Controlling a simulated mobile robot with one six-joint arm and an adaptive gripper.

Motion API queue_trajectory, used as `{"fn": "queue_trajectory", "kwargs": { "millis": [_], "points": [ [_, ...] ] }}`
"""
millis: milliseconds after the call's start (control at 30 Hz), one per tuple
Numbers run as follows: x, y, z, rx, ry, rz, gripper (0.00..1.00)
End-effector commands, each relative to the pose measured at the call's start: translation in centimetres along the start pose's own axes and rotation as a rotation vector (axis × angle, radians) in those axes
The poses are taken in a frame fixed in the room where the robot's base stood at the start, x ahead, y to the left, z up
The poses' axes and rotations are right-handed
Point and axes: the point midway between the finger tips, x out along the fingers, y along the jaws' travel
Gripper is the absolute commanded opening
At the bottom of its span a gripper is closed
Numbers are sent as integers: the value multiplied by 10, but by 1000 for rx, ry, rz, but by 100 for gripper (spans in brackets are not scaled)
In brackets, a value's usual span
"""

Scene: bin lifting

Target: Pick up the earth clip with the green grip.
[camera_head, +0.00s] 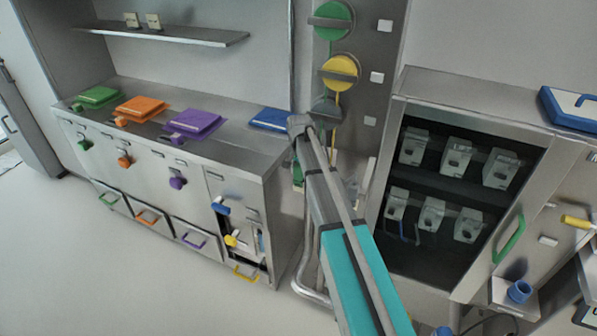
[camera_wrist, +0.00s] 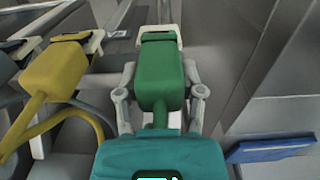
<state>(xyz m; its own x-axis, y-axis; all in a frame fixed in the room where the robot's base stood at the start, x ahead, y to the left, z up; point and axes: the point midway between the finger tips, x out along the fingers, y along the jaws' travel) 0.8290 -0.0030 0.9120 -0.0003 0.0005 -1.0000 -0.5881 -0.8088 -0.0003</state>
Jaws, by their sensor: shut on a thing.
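The earth clip with the green grip (camera_wrist: 158,75) stands in the middle of the wrist view, with a dark band and a pale metal end at its far side. My gripper (camera_wrist: 160,92) has one grey finger on each side of the green grip and is shut on it. The clip still appears to be at the pale rail or holder behind it; I cannot tell whether it is free of it. In the head view my arm hides most of the gripper and clip; a small patch of green (camera_head: 298,173) shows left of the arm.
A clip with a yellow grip (camera_wrist: 55,72) and yellow cable sits close on the left, with a grey cable between. A grey metal wall rises on the right, with a blue panel (camera_wrist: 270,148) low down. A steel cabinet (camera_head: 225,160) stands left of my arm in the head view.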

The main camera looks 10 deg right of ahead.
Motion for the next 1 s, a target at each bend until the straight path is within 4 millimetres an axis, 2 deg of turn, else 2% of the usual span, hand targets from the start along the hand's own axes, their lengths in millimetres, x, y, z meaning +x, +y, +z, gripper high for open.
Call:
{"fn": "queue_trajectory", "kwargs": {
  "millis": [167, 667, 1000],
  "points": [
    [-21, 0, 0, 0, 0, 0, 0],
    [-80, 42, 27, 1, 0, 1, 0],
    [-106, 96, 60, 1, 0, 1, 0]
  ]
}}
